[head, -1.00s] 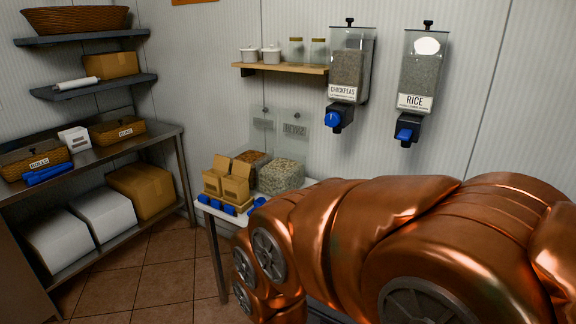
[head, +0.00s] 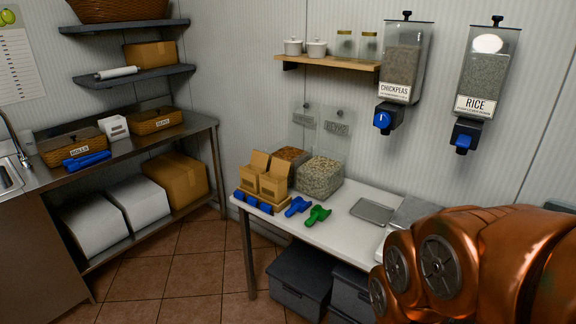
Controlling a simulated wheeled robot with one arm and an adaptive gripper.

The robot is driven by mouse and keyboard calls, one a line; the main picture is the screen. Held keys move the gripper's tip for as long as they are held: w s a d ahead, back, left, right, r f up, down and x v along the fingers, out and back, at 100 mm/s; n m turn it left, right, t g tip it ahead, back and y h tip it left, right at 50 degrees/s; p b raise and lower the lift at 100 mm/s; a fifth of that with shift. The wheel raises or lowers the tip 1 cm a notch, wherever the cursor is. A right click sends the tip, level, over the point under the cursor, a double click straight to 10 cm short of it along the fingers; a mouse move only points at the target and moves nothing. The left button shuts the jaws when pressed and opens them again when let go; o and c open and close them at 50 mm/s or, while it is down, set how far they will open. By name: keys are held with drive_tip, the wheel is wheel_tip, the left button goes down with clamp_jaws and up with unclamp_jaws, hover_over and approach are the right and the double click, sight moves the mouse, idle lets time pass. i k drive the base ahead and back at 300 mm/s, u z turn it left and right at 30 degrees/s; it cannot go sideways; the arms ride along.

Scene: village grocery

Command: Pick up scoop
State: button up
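A green scoop (head: 317,215) lies on the white table (head: 345,232) near its front edge. A blue scoop (head: 298,206) lies just left of it, next to a holder with several blue items (head: 253,202) that may also be scoops. Another blue tool, perhaps a scoop or tongs (head: 87,160), lies on the steel counter at the left, in front of the rolls basket. My copper arm fills the lower right. My gripper is outside the view.
Small cardboard boxes (head: 272,186) and two clear bins, one of them holding pale grain (head: 320,178), stand behind the scoops. A grey tray (head: 372,211) lies to the right. Dark storage boxes (head: 300,280) sit under the table. The tiled floor (head: 185,262) between counter and table is clear.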

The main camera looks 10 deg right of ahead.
sight(297, 207)
drive_tip(key=z, duration=0.6)
drive_tip(key=i, duration=0.85)
drive_tip(key=u, duration=2.65)
